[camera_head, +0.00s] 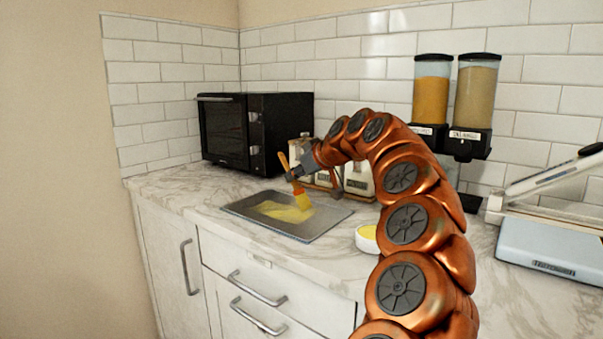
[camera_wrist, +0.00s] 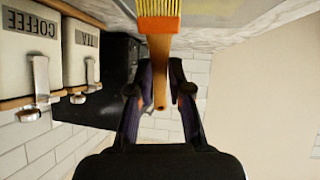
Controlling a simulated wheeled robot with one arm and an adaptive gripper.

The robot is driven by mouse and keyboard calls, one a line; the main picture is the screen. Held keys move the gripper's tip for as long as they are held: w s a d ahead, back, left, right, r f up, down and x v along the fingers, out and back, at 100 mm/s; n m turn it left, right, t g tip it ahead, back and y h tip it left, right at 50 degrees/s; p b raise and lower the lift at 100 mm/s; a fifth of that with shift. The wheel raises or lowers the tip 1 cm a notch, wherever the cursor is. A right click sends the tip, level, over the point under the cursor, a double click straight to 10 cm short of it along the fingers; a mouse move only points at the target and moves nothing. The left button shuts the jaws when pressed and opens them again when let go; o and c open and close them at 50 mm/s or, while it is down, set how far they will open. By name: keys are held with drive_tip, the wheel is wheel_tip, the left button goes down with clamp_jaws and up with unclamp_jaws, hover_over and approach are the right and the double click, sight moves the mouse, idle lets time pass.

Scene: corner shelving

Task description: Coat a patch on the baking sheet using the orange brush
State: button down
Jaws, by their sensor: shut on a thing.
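The orange brush (camera_head: 297,191) is held in my gripper (camera_head: 290,174), bristles pointing down. Its yellow bristles are at the coated patch on the baking sheet; I cannot tell if they touch. The dark flat baking sheet (camera_head: 318,224) lies on the marble counter, with a yellow coated patch (camera_head: 272,209) across its middle. In the wrist view, the brush (camera_wrist: 159,47) stands between the two fingers of my gripper (camera_wrist: 160,75), which are shut on its handle. The wrist view is upside down.
A small white bowl (camera_head: 366,238) with yellow contents sits right of the sheet, partly behind my arm. A black oven (camera_head: 232,130) and canisters (camera_head: 358,178) stand behind. Two dispensers (camera_head: 432,100) hang on the wall. A blue and white slicer-like device (camera_head: 550,245) is at right.

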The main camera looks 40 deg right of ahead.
drive_tip(key=shift+w+a+p, duration=0.3)
drive_tip(key=shift+w+p, duration=0.8)
drive_tip(key=shift+w, duration=1.1)
drive_tip(key=shift+w+a+p, duration=0.35)
drive_tip(key=shift+w+p, duration=0.8)
drive_tip(key=shift+w, duration=1.1)
drive_tip(key=shift+w+a+p, duration=0.3)
drive_tip(key=shift+w+p, duration=0.8)
drive_tip(key=shift+w, duration=1.1)
drive_tip(key=shift+r, duration=0.15)
drive_tip(key=shift+r+p, duration=1.75)
drive_tip(key=shift+r, duration=1.15)
drive_tip(key=shift+r, duration=0.1)
drive_tip(key=shift+r+p, duration=1.05)
drive_tip(key=shift+r, duration=0.35)
drive_tip(key=shift+r, duration=0.1)
